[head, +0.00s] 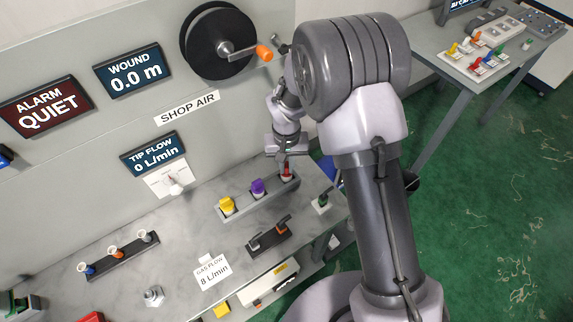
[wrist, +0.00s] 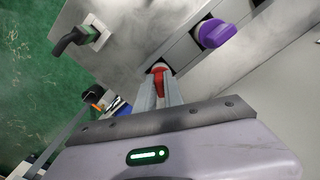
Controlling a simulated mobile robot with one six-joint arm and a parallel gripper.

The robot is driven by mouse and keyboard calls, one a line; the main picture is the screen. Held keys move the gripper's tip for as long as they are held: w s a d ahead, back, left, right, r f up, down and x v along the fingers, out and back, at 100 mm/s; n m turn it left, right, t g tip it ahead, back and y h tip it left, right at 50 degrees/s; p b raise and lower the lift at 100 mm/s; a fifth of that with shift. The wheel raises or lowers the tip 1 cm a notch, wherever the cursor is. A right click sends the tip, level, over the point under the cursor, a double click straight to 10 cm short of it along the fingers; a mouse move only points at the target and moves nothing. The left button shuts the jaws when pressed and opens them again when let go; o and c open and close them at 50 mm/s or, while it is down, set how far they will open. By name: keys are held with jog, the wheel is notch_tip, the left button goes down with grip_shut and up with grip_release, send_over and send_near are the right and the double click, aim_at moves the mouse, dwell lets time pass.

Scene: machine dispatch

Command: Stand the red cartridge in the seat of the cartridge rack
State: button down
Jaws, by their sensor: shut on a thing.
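The red cartridge (head: 286,170) is at the right end of the grey cartridge rack (head: 243,210) in the head view. My gripper (head: 285,162) is above that end, pointing down, shut on the cartridge. In the wrist view the red cartridge (wrist: 159,77) shows between the fingers (wrist: 160,92), over the end of the rack (wrist: 182,57). Its lower part is hidden, so I cannot tell how deep it sits in the seat. A purple cartridge (head: 258,187) and a yellow cartridge (head: 227,204) stand in the rack to its left.
A green-and-black connector on a white plate (head: 321,204) is close to the right of the rack. A dark holder with orange parts (head: 268,236) lies in front. The wall panel (head: 150,110) with a reel (head: 218,46) rises behind. Bare bench (head: 180,250) lies left.

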jog(key=c, duration=1)
grip_release()
jog(key=shift+o, duration=0.2)
jog(key=shift+r, duration=0.1)
jog(key=shift+r+p, duration=1.95)
jog(key=shift+r, duration=0.95)
